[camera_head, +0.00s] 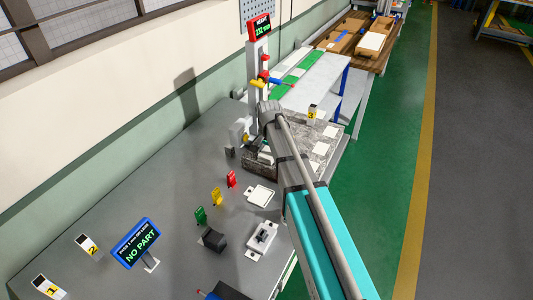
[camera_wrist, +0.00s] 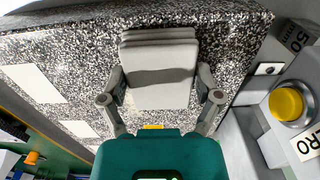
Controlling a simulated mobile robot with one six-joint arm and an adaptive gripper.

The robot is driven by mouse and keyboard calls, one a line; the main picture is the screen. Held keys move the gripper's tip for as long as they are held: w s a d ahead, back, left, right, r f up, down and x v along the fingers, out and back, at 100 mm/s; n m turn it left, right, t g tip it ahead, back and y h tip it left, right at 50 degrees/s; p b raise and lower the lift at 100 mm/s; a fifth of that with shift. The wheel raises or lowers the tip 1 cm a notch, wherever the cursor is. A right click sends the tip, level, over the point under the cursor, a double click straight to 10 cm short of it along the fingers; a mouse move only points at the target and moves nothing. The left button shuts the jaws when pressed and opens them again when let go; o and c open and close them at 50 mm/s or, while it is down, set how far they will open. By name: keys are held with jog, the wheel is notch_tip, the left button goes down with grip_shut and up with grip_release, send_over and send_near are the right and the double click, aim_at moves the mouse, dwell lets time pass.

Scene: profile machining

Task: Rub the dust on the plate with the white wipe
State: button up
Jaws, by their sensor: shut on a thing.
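My gripper (camera_wrist: 160,80) is shut on the white wipe (camera_wrist: 159,55), a folded pale pad in the wrist view, with one finger on each side of it. The wipe is over the speckled black-and-white plate (camera_wrist: 70,42). I cannot tell whether it touches the surface. In the head view the plate (camera_head: 296,122) is a grey block at the right edge of the bench, and my arm hides part of it and most of my gripper. Dust cannot be told apart from the speckle.
White patches (camera_wrist: 35,83) lie on the plate. A gauge column with a red display (camera_head: 260,27) stands behind it. A yellow button (camera_wrist: 286,103) is on the grey device at right in the wrist view. Coloured tags and a "NO PART" sign (camera_head: 137,243) stand on the bench.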

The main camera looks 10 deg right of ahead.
jog(key=shift+w+d, duration=0.5)
jog(key=shift+w, duration=0.2)
jog(key=shift+w+d, duration=0.5)
jog(key=shift+w, duration=0.2)
jog(key=shift+w+d, duration=0.55)
jog(key=shift+w, duration=0.15)
jog(key=shift+w+d, duration=0.5)
jog(key=shift+w, duration=0.2)
jog(key=shift+w+d, duration=0.55)
jog(key=shift+w, duration=0.2)
jog(key=shift+w+d, duration=0.5)
jog(key=shift+w, duration=0.25)
jog(key=shift+s+d, duration=0.85)
jog(key=shift+d, duration=0.15)
